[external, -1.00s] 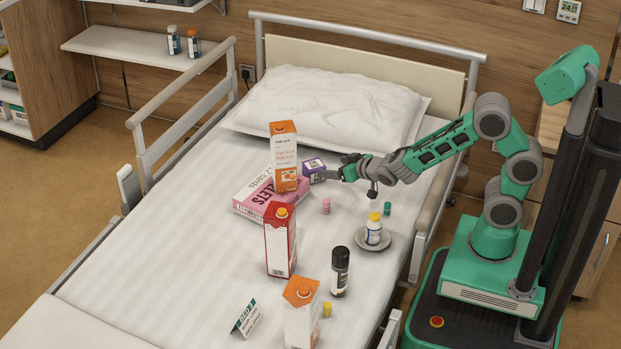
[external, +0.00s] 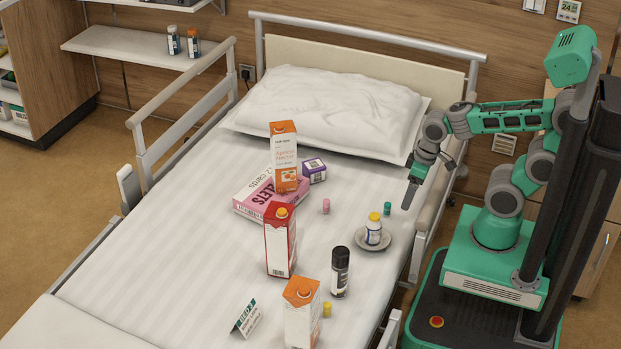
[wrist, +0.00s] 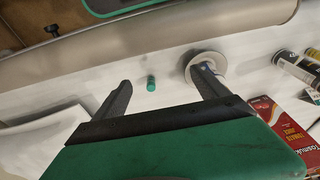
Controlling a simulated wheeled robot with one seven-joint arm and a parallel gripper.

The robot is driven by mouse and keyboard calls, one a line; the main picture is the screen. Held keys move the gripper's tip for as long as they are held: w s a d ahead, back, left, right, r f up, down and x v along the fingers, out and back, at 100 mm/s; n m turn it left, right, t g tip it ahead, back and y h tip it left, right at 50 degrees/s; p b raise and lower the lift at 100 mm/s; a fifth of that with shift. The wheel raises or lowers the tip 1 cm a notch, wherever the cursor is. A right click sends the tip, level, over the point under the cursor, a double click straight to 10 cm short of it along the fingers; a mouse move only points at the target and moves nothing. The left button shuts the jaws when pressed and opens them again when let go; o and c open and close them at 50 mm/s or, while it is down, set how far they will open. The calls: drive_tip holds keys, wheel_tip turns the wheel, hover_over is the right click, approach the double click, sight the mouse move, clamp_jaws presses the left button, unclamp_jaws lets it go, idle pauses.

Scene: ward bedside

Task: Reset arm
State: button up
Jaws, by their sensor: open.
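My gripper (external: 408,193) hangs above the right side of the bed, pointing down, near the bed rail. In the wrist view my gripper (wrist: 163,92) shows its two dark fingers spread wide with nothing held between them. A small green cylinder (external: 387,208) stands on the bed close by; in the wrist view the green cylinder (wrist: 151,83) appears between the fingers but farther off, on the sheet. A white bottle with a yellow cap (external: 374,230) stands on a grey saucer (external: 388,241); a finger partly hides it in the wrist view.
On the bed (external: 180,250) stand an orange carton (external: 284,160), a pink box (external: 250,202), a purple box (external: 315,170), a red carton (external: 280,245), a black bottle (external: 340,272), another orange carton (external: 301,318) and small cylinders. The right rail (external: 432,215) is close to my gripper.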

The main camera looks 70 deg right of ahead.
wheel_tip(320, 180, up, 32)
drive_tip(key=w+t+p, duration=0.1)
drive_tip(key=p, duration=2.5)
drive_tip(key=shift+w, duration=0.3)
